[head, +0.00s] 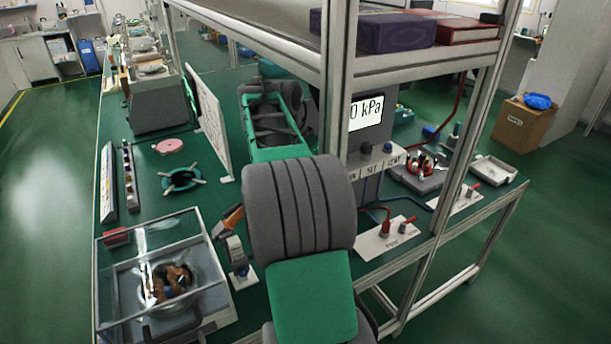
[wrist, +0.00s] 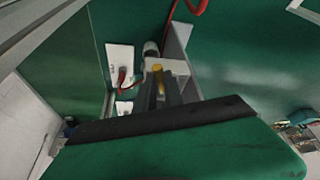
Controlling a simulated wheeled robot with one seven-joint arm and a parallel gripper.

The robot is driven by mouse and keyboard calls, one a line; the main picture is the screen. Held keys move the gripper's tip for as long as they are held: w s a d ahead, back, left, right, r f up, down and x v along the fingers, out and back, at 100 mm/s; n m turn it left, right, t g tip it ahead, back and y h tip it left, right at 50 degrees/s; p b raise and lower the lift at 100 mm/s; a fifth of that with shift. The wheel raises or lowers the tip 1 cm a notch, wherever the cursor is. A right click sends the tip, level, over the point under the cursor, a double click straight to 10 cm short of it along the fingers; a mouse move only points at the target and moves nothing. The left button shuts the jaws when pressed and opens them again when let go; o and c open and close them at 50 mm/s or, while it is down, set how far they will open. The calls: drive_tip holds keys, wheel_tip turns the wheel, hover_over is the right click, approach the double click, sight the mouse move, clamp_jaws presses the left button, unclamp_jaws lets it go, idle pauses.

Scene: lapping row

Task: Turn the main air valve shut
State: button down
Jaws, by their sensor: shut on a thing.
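In the wrist view, my gripper (wrist: 160,90) points away from me, with its dark fingers close together on a small yellow handle (wrist: 157,69). The handle sits at a pale block (wrist: 178,66) with a rounded grey part beside it. I take this for the main air valve, but the fingers cover much of it. How far the handle is turned cannot be told. In the head view my green and grey arm hides the gripper and the handle.
A display reading "0 kPa" (head: 366,112) stands behind the shelf post (head: 340,80). White plates with red handles (head: 385,229) lie to the right of my arm. A clear-covered box (head: 165,275) is at front left. Shelf posts and hoses crowd the right side.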

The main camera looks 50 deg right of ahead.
drive_tip(key=shift+s+d+n+t+b, duration=0.1)
drive_tip(key=shift+s+n+t+b, duration=0.2)
drive_tip(key=shift+n+b, duration=0.35)
drive_tip(key=shift+s+d+n+t+b, duration=0.1)
drive_tip(key=shift+s+n+t+b, duration=0.15)
drive_tip(key=shift+n+b, duration=0.4)
drive_tip(key=c, duration=1.4)
unclamp_jaws()
drive_tip(key=shift+c, duration=0.2)
drive_tip(key=shift+r+p, duration=0.1)
drive_tip(key=shift+p, duration=0.25)
